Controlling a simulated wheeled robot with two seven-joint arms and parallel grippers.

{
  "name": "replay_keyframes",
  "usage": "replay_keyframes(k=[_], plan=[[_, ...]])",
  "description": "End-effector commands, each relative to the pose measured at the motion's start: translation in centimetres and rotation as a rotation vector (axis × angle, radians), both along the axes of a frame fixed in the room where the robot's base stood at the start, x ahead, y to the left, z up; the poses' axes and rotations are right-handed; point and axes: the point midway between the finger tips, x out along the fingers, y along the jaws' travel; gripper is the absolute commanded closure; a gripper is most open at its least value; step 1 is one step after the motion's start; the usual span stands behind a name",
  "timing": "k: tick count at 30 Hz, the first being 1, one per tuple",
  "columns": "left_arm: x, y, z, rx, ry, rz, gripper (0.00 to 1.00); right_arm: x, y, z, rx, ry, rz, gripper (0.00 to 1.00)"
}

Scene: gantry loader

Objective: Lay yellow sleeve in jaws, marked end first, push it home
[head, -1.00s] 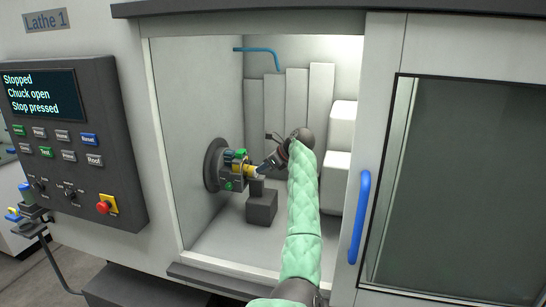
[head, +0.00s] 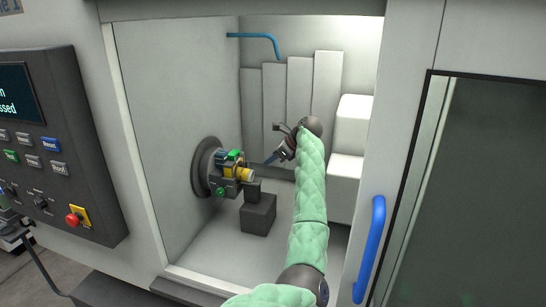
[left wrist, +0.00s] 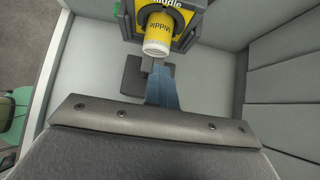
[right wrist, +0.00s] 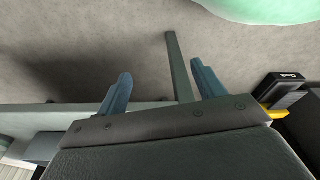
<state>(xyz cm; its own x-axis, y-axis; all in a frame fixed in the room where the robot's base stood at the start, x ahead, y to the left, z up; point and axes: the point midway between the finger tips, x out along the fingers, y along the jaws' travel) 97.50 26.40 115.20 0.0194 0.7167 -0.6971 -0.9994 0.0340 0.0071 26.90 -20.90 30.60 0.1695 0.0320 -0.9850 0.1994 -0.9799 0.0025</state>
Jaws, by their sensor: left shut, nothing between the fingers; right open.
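The yellow sleeve (head: 246,174) lies between the jaws (head: 233,160) of the chuck (head: 206,168), its outer end sticking out to the right. In the left wrist view the sleeve (left wrist: 158,34) has a white outer end and the word "Middle" on its side; a yellow "Middle" label also shows above it. How deep its inner end sits is hidden. My left gripper (head: 271,159) is shut and empty, to the right of the sleeve and apart from it. My right gripper (right wrist: 160,88) is open and empty, outside the machine over the floor.
A dark block (head: 258,214) stands below the chuck. A blue pipe (head: 258,37) hangs at the back. White boxes (head: 352,125) stand at the right. The control panel (head: 62,140) is at the left; the door's blue handle (head: 370,248) is at the right. A "Chuck" box (right wrist: 289,80) shows low down.

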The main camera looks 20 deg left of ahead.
Motion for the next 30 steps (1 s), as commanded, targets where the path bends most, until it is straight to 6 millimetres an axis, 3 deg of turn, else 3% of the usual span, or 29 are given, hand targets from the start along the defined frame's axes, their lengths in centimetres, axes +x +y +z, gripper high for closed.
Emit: replay_keyframes(k=[18, 30], plan=[[0.0, 1.3, -6.2, 0.002, 0.000, 0.000, 1.00, -0.4, -0.3, -0.5, -0.003, -0.004, 0.001, 0.31], [0.0, 1.4, -7.5, 0.001, 0.000, 0.000, 1.00, -0.9, -0.6, -0.9, -0.006, 0.000, 0.002, 0.31]])
